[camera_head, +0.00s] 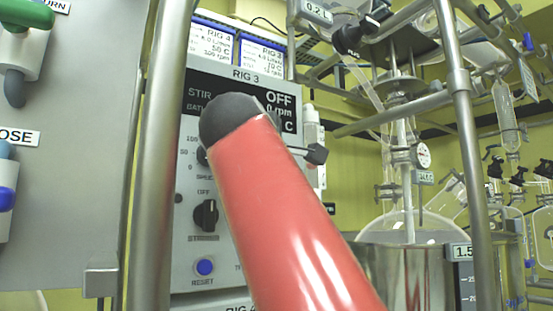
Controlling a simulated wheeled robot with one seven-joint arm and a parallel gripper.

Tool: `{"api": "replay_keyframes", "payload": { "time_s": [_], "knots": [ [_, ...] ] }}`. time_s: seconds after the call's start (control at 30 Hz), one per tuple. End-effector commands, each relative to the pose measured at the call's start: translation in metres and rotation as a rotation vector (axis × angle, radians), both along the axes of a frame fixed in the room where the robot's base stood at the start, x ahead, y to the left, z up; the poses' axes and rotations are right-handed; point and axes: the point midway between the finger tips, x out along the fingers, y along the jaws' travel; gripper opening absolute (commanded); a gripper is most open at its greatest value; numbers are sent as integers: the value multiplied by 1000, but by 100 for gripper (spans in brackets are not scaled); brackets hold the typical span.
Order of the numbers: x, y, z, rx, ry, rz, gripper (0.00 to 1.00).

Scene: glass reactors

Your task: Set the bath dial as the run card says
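The RIG 3 control panel (222,255) stands upright in the middle, partly behind my red arm. Its black display (205,84) reads STIR OFF and 0 rpm; the bath reading is mostly hidden, with only a C showing. The bath dial is not visible; my arm covers the panel's right part. The stirrer knob (206,215), marked OFF above, shows left of my arm. The RIG 3 run card (262,57) is above the panel, partly cut by glare and small print; its temperature is hard to read.
A RIG 4 card (211,46) hangs beside the RIG 3 card. A blue reset button (204,267) is low on the panel. Metal posts (160,150) and (465,150) flank it. A glass vessel in a steel bath (405,280) stands at right, with glassware behind.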

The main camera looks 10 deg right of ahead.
Motion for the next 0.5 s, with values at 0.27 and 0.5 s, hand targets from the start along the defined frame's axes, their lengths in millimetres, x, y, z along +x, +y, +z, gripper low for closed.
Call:
{"api": "replay_keyframes", "payload": {
  "time_s": [0.27, 0.5],
  "knots": [
    [0, 0, 0, 6, 3, -1, 14],
    [0, 0, 0, 6, 3, -1, 58]
  ]
}}
